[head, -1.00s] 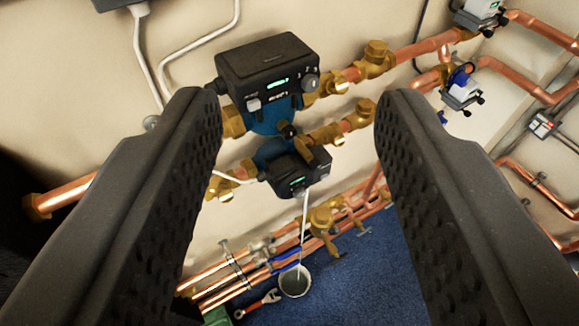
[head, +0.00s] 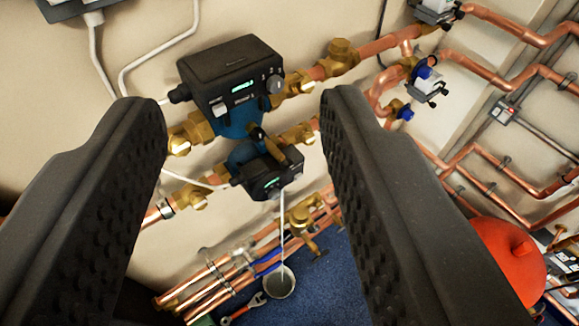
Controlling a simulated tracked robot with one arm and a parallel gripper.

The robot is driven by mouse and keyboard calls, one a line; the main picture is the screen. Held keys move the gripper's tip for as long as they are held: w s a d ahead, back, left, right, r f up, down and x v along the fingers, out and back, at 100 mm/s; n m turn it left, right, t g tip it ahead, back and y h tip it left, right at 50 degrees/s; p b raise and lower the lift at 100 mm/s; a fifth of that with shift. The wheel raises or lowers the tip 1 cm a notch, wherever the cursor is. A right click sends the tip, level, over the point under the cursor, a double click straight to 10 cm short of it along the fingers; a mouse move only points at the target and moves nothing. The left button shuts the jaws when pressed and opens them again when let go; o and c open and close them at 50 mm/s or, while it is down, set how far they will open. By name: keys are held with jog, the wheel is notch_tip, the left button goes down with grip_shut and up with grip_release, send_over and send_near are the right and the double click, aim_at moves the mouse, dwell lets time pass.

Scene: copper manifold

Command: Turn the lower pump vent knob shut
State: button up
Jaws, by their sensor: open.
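Two black-headed pumps with blue bodies sit one above the other on copper pipes. The upper pump (head: 232,80) has a small lit display. The lower pump (head: 266,184) has a smaller black head with a lit display. A small brass lever-like knob (head: 268,145) stands out at the top of the lower pump, in front of its blue body. It looks tilted, and I cannot tell how far it is turned. My gripper (head: 242,125) is open and empty. Its two dark, studded fingers frame the pumps from the near side, apparently well short of them. Neither finger appears to touch anything.
Copper pipes with brass valves (head: 340,56) run up to the right. Lower pipes (head: 205,285) run near the blue floor (head: 345,265). A cup (head: 279,281) and red wrench (head: 245,306) are low down. A red vessel (head: 505,255) is at right. A white cable hangs below the lower pump.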

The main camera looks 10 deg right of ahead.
jog(key=w+d+f+t+h, duration=0.1)
jog(key=w+d+f+h, duration=0.1)
jog(key=w+d+f, duration=0.45)
jog(key=w+d+f+h, duration=0.1)
jog(key=w+d+f, duration=0.3)
jog(key=w+d, duration=0.4)
jog(key=n+g+y+p, duration=0.1)
jog(key=n+y, duration=0.3)
jog(key=y, duration=0.9)
send_near(289, 167)
jog(key=shift+b+x, duration=0.85)
jog(key=shift+x, duration=3.3)
